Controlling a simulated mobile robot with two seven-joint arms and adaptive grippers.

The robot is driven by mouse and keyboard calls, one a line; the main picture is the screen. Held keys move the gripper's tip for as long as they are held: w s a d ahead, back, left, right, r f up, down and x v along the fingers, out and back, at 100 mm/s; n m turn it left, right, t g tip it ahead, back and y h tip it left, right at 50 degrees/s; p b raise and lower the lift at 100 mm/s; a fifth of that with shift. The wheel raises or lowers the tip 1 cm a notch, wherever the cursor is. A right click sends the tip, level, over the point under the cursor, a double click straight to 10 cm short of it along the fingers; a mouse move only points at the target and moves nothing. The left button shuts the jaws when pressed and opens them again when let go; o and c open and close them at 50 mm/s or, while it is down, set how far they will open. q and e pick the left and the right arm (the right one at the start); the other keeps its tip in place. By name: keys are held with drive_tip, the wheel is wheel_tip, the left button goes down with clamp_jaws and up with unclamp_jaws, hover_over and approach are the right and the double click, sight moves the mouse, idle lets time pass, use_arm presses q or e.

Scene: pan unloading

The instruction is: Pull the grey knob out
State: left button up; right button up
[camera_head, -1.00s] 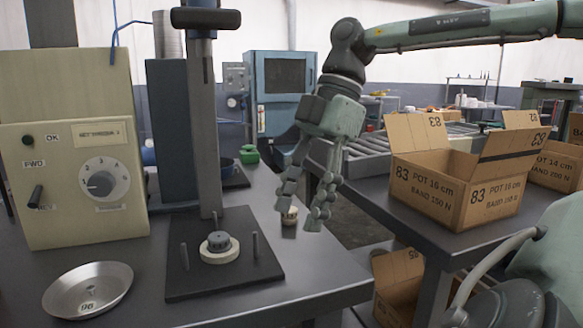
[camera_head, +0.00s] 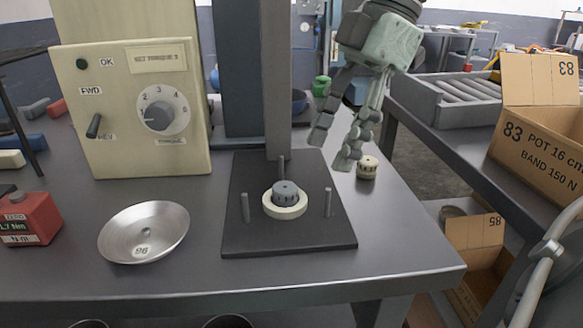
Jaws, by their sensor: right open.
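A grey ribbed knob (camera_head: 285,191) sits upright inside a cream ring (camera_head: 285,207) on a black base plate (camera_head: 290,243). Several short pins stand around it. My right gripper (camera_head: 333,152) comes in from the upper right with its fingers pointing down. It is open and empty, above and to the right of the grey knob, apart from it. My left gripper is out of view.
A beige control box (camera_head: 135,110) with a grey dial (camera_head: 159,117) stands left. A metal dish (camera_head: 146,230) marked 96 and a red torque meter (camera_head: 30,217) lie in front. The table's right front corner is clear.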

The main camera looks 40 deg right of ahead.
hover_over(284, 187)
drive_tip(key=d, duration=0.2)
drive_tip(key=shift+s+a+f, duration=0.1)
drive_tip(key=shift+s+f, duration=0.2)
drive_tip(key=shift+s, duration=0.05)
drive_tip(key=shift+x, duration=2.15)
clamp_jaws()
